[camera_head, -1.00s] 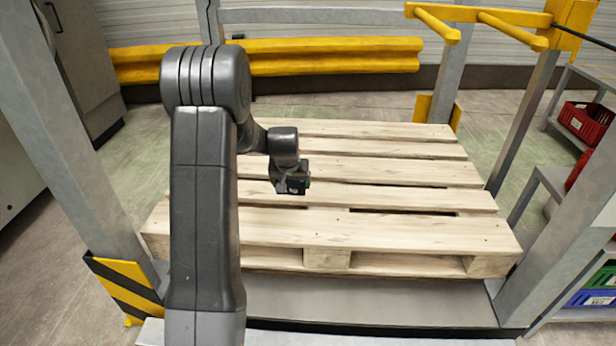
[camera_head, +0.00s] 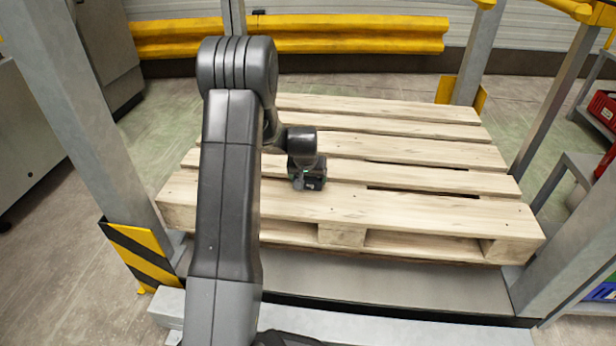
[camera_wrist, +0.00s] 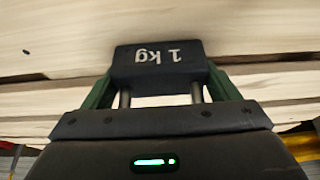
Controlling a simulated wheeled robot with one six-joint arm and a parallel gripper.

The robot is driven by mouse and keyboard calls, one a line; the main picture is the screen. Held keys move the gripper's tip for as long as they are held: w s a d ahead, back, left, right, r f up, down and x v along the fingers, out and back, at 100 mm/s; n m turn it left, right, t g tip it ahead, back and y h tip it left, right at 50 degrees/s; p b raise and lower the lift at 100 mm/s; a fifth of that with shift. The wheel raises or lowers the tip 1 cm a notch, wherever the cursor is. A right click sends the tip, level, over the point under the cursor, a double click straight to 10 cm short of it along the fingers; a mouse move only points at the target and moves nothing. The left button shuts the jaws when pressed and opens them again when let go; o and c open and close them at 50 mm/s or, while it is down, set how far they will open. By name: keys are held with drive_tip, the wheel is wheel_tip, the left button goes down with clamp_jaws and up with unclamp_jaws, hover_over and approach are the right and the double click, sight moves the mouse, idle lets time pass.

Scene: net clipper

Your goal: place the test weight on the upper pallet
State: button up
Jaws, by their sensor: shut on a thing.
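The test weight (camera_wrist: 160,64) is a dark block marked "1 kg", seen in the wrist view. My gripper (camera_wrist: 156,84) is shut on it, with a green finger at each side. In the head view my gripper (camera_head: 308,184) hangs over the near left part of the wooden pallet (camera_head: 420,208). The weight is hard to tell from the gripper there. The pallet's light slats also fill the wrist view (camera_wrist: 60,35) close behind the weight. I cannot tell whether the weight touches the slats.
Grey posts stand at the left (camera_head: 85,110) and right (camera_head: 575,240) of the pallet, the left one with a yellow-black guard (camera_head: 140,252). A yellow rail (camera_head: 350,38) runs behind. Shelves with a red bin (camera_head: 604,108) stand at right. The pallet's visible top is bare.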

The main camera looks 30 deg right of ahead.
drive_tip(key=o, duration=1.7)
drive_tip(key=shift+r, duration=0.15)
drive_tip(key=p+v, duration=0.4)
drive_tip(key=v, duration=0.7)
drive_tip(key=shift+s+a+r, duration=0.15)
drive_tip(key=shift+a+r, duration=0.05)
drive_tip(key=shift+r, duration=0.15)
